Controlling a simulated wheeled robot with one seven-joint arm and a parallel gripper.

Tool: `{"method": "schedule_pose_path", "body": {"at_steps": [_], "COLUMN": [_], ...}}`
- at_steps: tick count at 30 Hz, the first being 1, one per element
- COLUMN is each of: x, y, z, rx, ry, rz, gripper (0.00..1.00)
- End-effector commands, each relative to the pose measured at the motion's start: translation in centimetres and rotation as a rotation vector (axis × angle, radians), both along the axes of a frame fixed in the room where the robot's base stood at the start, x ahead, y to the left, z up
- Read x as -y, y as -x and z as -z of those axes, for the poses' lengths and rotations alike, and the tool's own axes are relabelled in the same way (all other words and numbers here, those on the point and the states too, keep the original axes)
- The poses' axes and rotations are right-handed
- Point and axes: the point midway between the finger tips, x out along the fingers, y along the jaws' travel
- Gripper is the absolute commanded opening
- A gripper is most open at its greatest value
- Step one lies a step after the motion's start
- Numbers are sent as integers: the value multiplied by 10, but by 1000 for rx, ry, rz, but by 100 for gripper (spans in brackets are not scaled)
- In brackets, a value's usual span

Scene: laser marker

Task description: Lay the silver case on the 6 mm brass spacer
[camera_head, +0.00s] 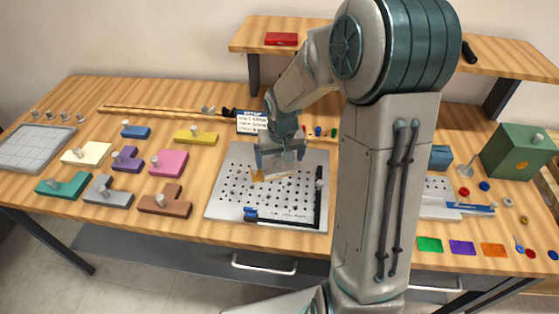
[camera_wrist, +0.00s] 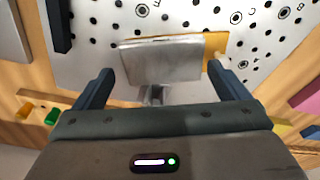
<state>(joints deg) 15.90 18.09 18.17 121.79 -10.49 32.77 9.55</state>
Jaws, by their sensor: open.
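The silver case (camera_wrist: 160,62) is a flat grey plate between my fingers in the wrist view. It overlaps the brass spacer (camera_wrist: 222,43), which shows as a yellow strip at the case's right edge. The case seems to lie flat on it, though the contact is hidden. The spacer also shows as a yellow patch under my gripper in the head view (camera_head: 257,175). My gripper (camera_wrist: 162,72) is open, with one finger on either side of the case and gaps between. In the head view my gripper (camera_head: 281,160) is low over the plate and hides most of the case.
The perforated plate (camera_head: 228,203) lies under my gripper, with a dark rail along its right side and a blue block (camera_head: 250,214) at its front. Coloured fixtures, such as a pink one (camera_head: 168,163), stand to the left. A green box (camera_head: 520,152) stands at right.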

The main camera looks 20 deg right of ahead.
Motion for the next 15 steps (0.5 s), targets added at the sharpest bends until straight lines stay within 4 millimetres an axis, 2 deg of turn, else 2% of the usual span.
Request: {"method": "schedule_pose_path", "body": {"at_steps": [9, 15], "x": [0, 0], "y": [9, 14], "z": [-67, -94], "rx": [5, 3], "ry": [1, 0], "rz": [1, 1], "gripper": [95, 95]}}
